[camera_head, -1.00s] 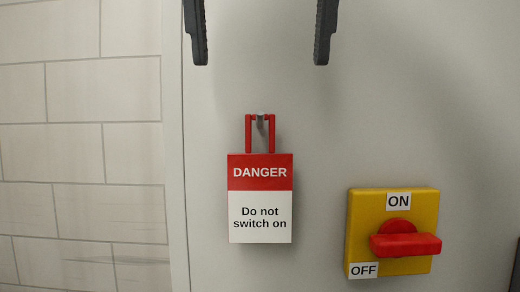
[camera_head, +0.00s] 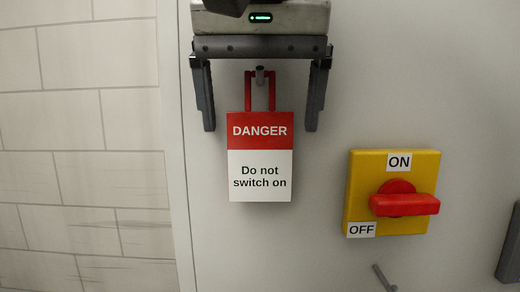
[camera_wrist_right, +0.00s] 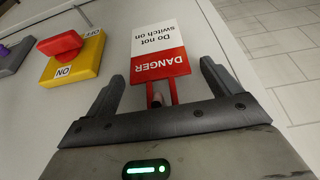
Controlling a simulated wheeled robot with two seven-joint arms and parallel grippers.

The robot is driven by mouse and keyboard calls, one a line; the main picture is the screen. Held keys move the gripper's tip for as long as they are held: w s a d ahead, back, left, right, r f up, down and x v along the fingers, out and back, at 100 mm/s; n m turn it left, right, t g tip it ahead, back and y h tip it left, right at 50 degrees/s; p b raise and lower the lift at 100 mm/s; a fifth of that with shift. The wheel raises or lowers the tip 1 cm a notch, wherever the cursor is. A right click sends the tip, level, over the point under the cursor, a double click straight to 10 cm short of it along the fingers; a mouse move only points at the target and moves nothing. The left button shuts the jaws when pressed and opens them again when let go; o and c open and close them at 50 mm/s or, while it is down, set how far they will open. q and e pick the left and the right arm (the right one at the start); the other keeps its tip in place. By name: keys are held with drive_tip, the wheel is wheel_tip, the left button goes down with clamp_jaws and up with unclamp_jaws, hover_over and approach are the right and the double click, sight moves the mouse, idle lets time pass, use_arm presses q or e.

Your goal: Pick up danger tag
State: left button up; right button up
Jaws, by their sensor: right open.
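The danger tag (camera_head: 260,176) is a red and white plate reading "DANGER Do not switch on". It hangs by its red loop from a small metal hook (camera_head: 260,74) on a grey panel. My right gripper (camera_head: 260,124) is open, above and in front of the tag, with one finger on each side of its upper part and a gap to both edges. In the right wrist view the tag (camera_wrist_right: 158,50) shows upside down between the open fingers (camera_wrist_right: 166,82). My left gripper is not in view.
A yellow switch box (camera_head: 395,165) with a red rotary handle (camera_head: 405,204) and ON and OFF labels is on the panel (camera_head: 330,250), right of the tag. A small grey lever (camera_head: 383,278) is below it. A tiled wall (camera_head: 80,150) is at the left.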

drive_tip(key=c, duration=1.1)
drive_tip(key=shift+o, duration=0.2)
drive_tip(key=shift+r, duration=0.15)
